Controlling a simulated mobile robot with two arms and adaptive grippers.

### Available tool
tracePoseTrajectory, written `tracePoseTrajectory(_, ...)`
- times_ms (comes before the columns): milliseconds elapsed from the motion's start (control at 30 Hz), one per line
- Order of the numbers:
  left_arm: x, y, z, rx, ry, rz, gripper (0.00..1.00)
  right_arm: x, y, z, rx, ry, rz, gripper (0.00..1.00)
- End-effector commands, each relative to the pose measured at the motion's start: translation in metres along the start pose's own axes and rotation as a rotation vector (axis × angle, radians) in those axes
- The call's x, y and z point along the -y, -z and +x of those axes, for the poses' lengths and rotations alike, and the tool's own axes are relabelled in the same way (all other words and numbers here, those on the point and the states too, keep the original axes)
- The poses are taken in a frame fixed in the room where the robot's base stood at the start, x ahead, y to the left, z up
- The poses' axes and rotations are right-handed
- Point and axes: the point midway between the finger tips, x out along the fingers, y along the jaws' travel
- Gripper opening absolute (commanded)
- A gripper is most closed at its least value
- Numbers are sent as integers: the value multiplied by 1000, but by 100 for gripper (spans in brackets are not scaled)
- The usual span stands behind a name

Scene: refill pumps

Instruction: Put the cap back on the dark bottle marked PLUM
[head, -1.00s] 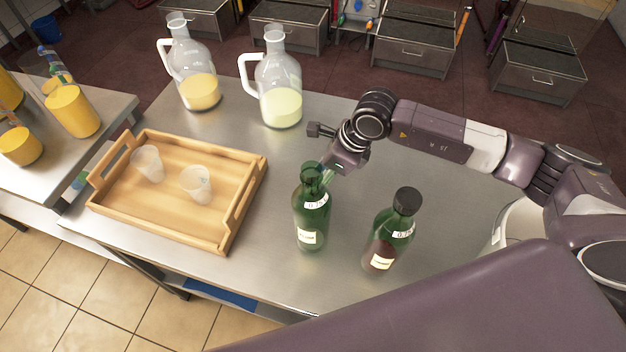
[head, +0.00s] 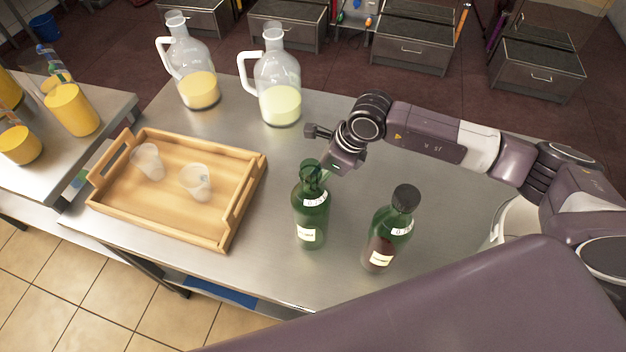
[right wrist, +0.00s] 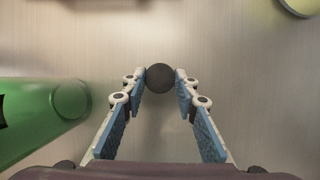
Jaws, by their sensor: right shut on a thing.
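An open green bottle (head: 311,212) stands upright on the steel table, its neck bare. A second green bottle (head: 388,238) with a dark cap (head: 406,198) on it stands to its right. The label writing is too small to read, so I cannot tell which is PLUM. My right gripper (head: 329,172) is beside and partly behind the open bottle's neck in the head view. In the right wrist view it is shut on a round dark cap (right wrist: 160,77) at its fingertips, with a green bottle (right wrist: 40,115) lying along the picture's left side, apart from the fingers. My left gripper is not in view.
A wooden tray (head: 226,236) with two clear cups (head: 196,183) stands to the left. Two glass jugs (head: 279,92) with pale yellow liquid stand at the back. The steel table (head: 262,262) is bare between tray and bottles.

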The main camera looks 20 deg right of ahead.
Motion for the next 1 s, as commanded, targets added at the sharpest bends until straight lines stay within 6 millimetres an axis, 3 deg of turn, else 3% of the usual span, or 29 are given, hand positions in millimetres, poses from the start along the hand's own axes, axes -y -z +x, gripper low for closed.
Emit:
tracePoseTrajectory(200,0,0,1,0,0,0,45,1,-2,-4,1,1,0,20)
tracePoseTrajectory(367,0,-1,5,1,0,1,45,2,-9,-19,3,4,0,20)
tracePoseTrajectory(1000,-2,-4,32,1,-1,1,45,1,-66,-157,3,4,-2,20)
